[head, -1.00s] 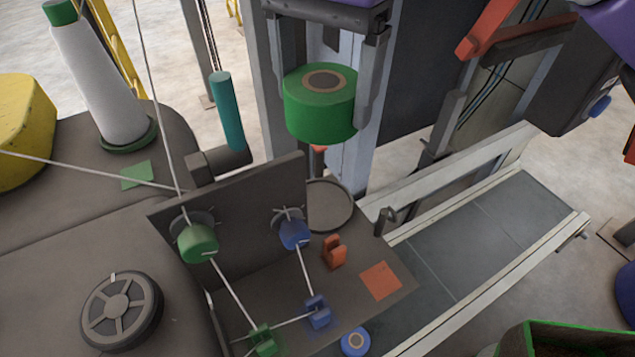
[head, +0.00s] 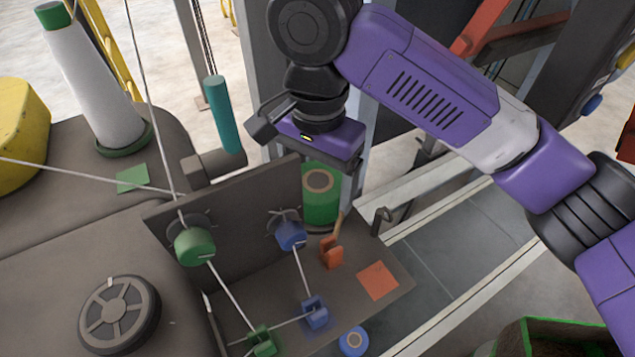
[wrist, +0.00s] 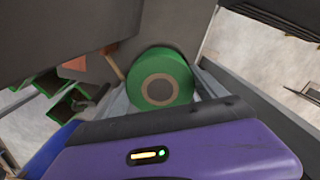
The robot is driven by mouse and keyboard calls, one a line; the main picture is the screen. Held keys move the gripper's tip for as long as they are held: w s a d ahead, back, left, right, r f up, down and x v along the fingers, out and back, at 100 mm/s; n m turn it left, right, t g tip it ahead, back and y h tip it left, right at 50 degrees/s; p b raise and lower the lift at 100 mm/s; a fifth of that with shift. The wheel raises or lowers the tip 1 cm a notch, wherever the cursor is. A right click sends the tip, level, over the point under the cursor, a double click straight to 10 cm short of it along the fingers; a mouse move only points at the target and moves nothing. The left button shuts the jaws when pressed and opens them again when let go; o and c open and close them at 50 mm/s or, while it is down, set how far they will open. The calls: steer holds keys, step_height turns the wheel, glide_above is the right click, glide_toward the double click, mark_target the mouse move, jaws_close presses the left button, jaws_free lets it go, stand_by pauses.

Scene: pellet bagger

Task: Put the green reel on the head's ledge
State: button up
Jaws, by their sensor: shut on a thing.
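The green reel (head: 321,204) has a tan and grey core on its upper face. I cannot tell whether the reel's base touches the ledge.
The dark panel (head: 240,205) carries a threaded green roller (head: 194,246) and a blue roller (head: 291,236). A conveyor (head: 440,255) runs at right.

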mark_target(317, 181)
steer(key=shift+f, duration=0.2)
steer(key=o, duration=1.7)
steer(key=shift+f, duration=0.1)
step_height(317, 181, up, 12)
steer(key=shift+r, duration=0.2)
